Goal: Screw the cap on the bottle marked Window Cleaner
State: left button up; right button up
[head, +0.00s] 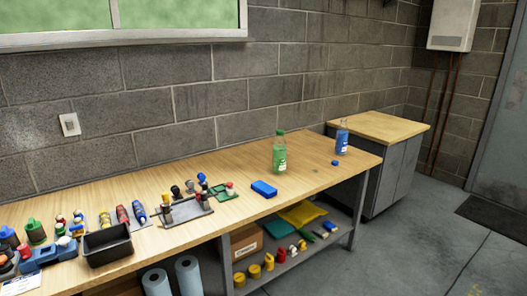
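A clear bottle with blue contents and a label (342,138) stands upright at the far right end of the wooden workbench; its top looks bare. A small blue piece (335,163), which looks like a cap, lies on the bench just in front of it. A green bottle (279,155) stands to the left with a green top. The label lettering is too small to read, so I cannot tell which is Window Cleaner. Neither of my grippers is in view.
On the workbench (235,208), a blue block (264,189) lies in front of the green bottle. A rack of tools (186,208), a black bin (107,244) and several hand tools fill the left. The right end around the blue bottle is mostly clear. A wooden-topped cabinet (380,125) stands beyond.

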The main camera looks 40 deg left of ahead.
aim_at(341, 143)
jog(key=i+l+u, duration=0.2)
jog(key=u, duration=0.2)
jog(key=i+l+u, duration=0.2)
jog(key=u, duration=0.2)
jog(key=i+l+u, duration=0.1)
jog(key=l+u, duration=0.3)
